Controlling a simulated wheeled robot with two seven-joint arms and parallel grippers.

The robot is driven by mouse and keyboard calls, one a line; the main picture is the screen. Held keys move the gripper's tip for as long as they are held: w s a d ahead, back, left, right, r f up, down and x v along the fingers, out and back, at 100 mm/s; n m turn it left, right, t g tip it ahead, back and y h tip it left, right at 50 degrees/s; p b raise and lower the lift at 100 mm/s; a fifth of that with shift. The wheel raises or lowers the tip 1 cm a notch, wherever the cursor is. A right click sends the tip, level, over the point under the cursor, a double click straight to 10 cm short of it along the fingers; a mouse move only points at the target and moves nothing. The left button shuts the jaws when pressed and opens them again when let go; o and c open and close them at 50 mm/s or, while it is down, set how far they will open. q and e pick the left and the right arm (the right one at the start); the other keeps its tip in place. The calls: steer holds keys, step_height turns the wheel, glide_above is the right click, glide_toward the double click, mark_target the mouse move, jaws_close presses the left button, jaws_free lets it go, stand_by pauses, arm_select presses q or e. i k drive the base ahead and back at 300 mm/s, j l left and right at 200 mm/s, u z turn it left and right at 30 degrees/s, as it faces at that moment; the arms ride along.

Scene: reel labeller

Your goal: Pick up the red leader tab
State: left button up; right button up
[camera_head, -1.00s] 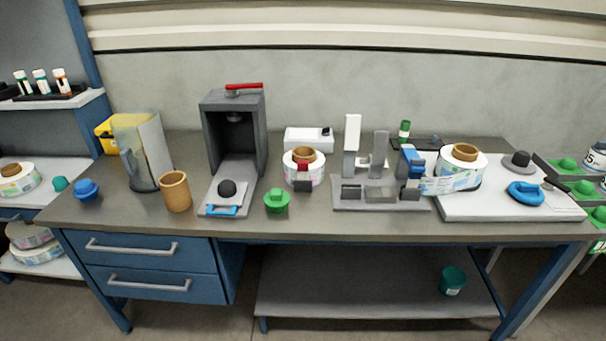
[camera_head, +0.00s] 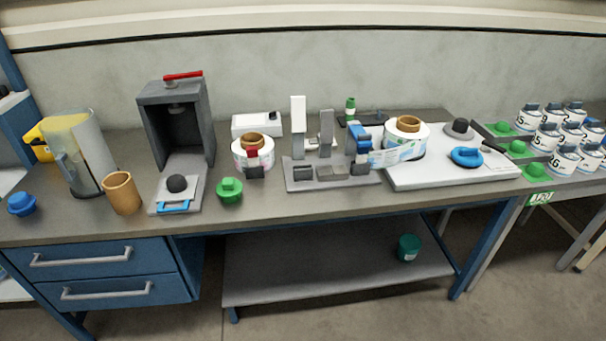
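The red leader tab (camera_head: 252,157) is a small red piece at the front of a white label reel (camera_head: 239,152) with a brown core. A dark block (camera_head: 254,172) sits at its lower end. The reel stands on the bench between the grey press and the grey labeller fixture (camera_head: 330,173). Neither of my grippers shows in the view.
The bench (camera_head: 130,226) also holds a grey press (camera_head: 207,125) with a red lever, a green knobbed piece (camera_head: 229,190), a brown cup (camera_head: 122,192) and a clear jug (camera_head: 83,150). A second reel (camera_head: 418,136) sits on a white board (camera_head: 405,181) at right. White jars (camera_head: 565,159) stand far right.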

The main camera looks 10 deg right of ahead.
mark_target(252, 152)
steer(key=i+l, duration=0.2)
steer(key=l, duration=0.2)
steer(key=i+l, duration=0.2)
steer(key=l, duration=0.15)
steer(key=i+l+u, duration=0.1)
steer(key=l, duration=0.3)
steer(key=i, duration=0.1)
